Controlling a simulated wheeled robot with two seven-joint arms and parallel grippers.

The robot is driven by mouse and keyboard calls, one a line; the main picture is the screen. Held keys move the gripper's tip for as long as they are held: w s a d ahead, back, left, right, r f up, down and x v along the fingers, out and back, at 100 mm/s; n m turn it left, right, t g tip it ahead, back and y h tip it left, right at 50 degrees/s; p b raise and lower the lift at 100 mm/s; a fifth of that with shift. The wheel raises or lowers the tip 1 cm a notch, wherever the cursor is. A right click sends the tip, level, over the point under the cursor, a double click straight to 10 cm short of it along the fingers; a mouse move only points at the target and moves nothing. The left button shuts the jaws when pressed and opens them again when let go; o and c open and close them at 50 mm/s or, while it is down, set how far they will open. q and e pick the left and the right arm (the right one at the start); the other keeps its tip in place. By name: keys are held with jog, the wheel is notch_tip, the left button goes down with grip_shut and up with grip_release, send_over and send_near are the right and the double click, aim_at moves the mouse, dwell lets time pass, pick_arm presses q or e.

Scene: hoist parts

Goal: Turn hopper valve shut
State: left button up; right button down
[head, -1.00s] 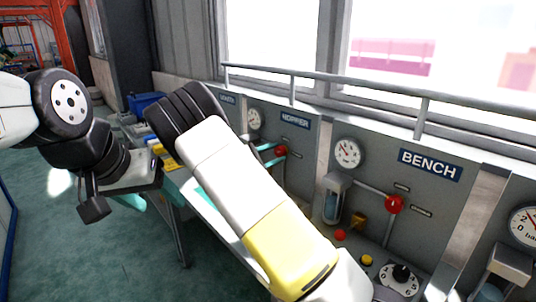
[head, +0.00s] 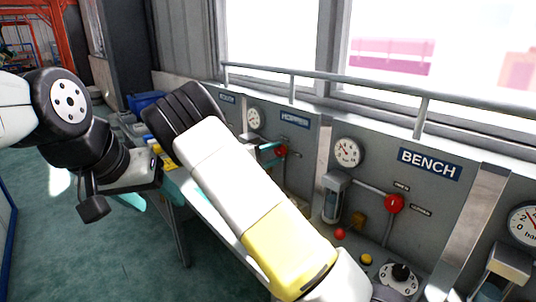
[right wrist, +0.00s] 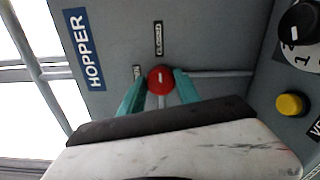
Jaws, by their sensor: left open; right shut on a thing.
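The hopper valve (head: 281,151) has a red round hub on the grey panel under the HOPPER sign (head: 295,120); its hub also shows in the right wrist view (right wrist: 160,78). My right gripper (head: 267,149) is at this valve, its teal fingers on both sides of the pale lever below the hub in the right wrist view (right wrist: 161,100). It is shut on the lever. A CLOSED label (right wrist: 158,38) stands above the hub; another label (right wrist: 136,72), partly hidden, is left of it. My left gripper (head: 133,202) is open and empty, low on the left, away from the panels.
The BENCH panel (head: 430,215) beside it has its own red valve (head: 394,203), a gauge (head: 347,152) and buttons. A yellow button (right wrist: 291,104) and a black knob (right wrist: 300,22) lie right in the right wrist view. A rail (head: 350,84) runs above the panels. The green floor at left is clear.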

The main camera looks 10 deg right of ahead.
jog(key=shift+f, duration=0.1)
dwell(0.3)
jog(key=c, duration=0.9)
grip_release()
jog(key=shift+o, duration=0.2)
jog(key=shift+a, duration=0.1)
